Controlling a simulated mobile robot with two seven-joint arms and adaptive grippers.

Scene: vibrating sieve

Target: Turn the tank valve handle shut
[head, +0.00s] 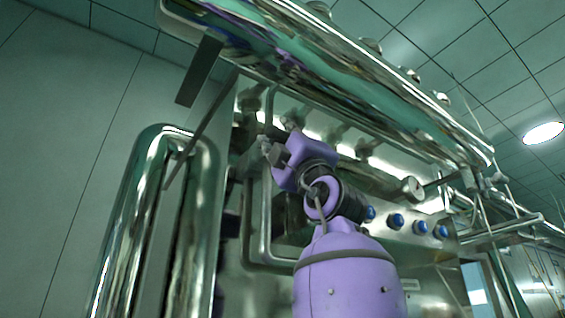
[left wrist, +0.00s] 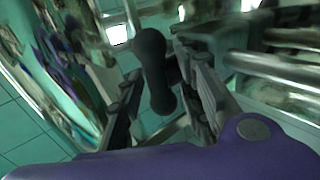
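A dark, rounded valve handle (left wrist: 155,72), narrower in its middle, stands between the fingers of my left gripper (left wrist: 155,85) in the left wrist view. The two fingers are spread, one on each side of the handle; I cannot tell whether either touches it. In the head view my left gripper (head: 267,148) is small and reaches up to the pipework at the front of the steel machine. The handle cannot be made out there, as my wrist and gripper cover that spot. My right gripper is not in view.
A long shiny steel trough (head: 340,90) overhangs my arm. A thick bent steel pipe (head: 145,200) stands at the left, and thinner pipes run close to my wrist. A pressure gauge (head: 412,188) and several blue-capped fittings (head: 397,221) lie to the right.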

